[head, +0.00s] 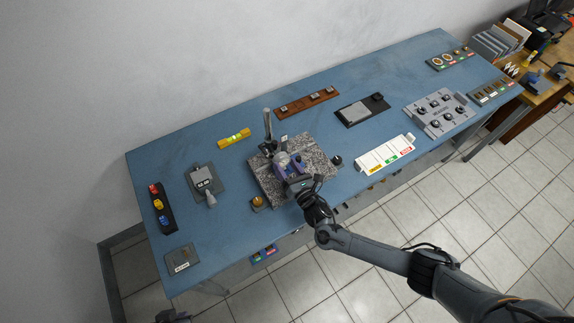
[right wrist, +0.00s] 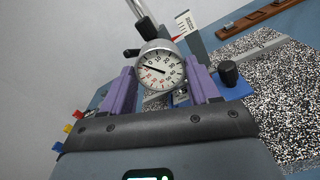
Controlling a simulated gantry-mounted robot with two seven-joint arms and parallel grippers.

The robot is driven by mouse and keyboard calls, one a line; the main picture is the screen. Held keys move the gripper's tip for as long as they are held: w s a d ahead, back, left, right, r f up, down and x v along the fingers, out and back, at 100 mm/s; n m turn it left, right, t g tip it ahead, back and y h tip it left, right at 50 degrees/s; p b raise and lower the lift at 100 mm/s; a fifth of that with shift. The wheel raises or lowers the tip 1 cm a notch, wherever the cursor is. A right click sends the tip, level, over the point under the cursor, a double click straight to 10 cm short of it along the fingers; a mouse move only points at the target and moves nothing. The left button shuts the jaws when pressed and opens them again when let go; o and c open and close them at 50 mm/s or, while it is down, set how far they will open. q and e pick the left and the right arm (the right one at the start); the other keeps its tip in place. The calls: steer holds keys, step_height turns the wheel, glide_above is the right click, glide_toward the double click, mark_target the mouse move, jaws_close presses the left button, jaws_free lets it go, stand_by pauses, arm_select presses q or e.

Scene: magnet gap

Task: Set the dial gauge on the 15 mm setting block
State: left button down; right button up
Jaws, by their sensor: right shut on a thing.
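The dial gauge (right wrist: 160,68) has a round white face with black and red figures; its needle points left and slightly up, off the 0. It hangs on a metal post stand (head: 267,126) over the speckled granite plate (head: 262,180). My right gripper (head: 289,165) is over the plate. Its purple fingers stand on both sides of the gauge in the right wrist view (right wrist: 160,80), shut on it. A small metal part shows below the dial, mostly hidden. A dark part at the head view's bottom edge may be my left gripper.
A black knob (right wrist: 230,73) on a blue part stands right of the fingers. A brass-coloured round piece (head: 258,202) sits by the plate's front left corner. A yellow level (head: 234,138), a white card (head: 385,155) and a grey knob panel (head: 440,112) lie on the blue bench.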

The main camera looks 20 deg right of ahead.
steer(key=n+p, duration=0.1)
steer(key=n, duration=0.2)
steer(key=shift+n+p, duration=0.3)
steer(key=shift+n, duration=0.4)
steer(key=o, duration=1.1)
steer(key=shift+c, duration=0.2)
